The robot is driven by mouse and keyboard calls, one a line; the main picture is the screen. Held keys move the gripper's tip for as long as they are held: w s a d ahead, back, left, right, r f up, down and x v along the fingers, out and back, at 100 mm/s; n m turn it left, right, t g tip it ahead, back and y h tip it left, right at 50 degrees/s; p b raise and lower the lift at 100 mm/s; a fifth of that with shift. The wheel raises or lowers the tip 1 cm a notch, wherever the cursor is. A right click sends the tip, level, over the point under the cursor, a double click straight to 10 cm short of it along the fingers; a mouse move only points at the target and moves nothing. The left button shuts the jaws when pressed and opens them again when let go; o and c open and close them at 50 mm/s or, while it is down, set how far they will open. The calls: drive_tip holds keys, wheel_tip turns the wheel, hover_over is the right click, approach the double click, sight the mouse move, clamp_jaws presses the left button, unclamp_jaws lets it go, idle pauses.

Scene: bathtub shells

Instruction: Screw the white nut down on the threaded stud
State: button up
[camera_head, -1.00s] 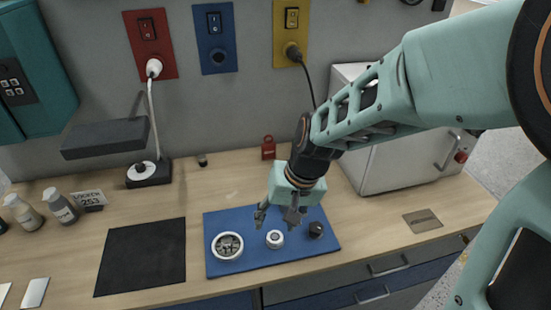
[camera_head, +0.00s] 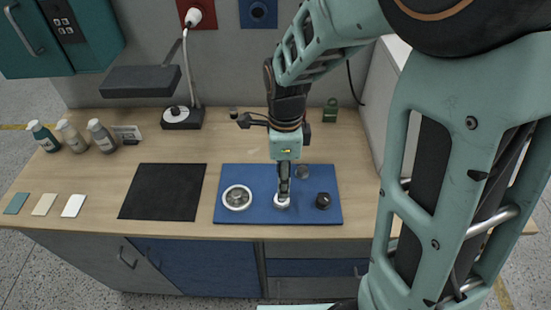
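A small round white piece (camera_head: 282,203), which looks like the white nut, is on the blue mat (camera_head: 232,175). My gripper (camera_head: 284,197) points straight down directly over it, with the fingertips at or touching its top. The fingers appear as one narrow dark column, so I cannot tell whether they are shut on the piece. The threaded stud cannot be made out; the fingers and white piece cover that spot.
On the mat, a white-rimmed round dish (camera_head: 237,197) is left of the gripper. A black knob (camera_head: 322,201) and a greyish round piece (camera_head: 302,171) are to its right. A black mat (camera_head: 162,192) lies further left. A green padlock (camera_head: 331,110) stands behind.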

drive_tip(key=shift+f+m, duration=0.3)
wheel_tip(320, 180, down, 8)
drive_tip(key=b, duration=0.6)
drive_tip(key=shift+r, duration=0.25)
idle(0.6)
clamp_jaws()
drive_tip(key=m+p, duration=0.2)
drive_tip(key=m, duration=0.4)
drive_tip(key=shift+r+p, duration=0.2)
drive_tip(key=shift+p, duration=0.15)
drive_tip(key=shift+m+p, duration=2.3)
drive_tip(key=shift+m, duration=0.9)
drive_tip(key=shift+f+m, duration=0.1)
drive_tip(key=shift+m, duration=0.2)
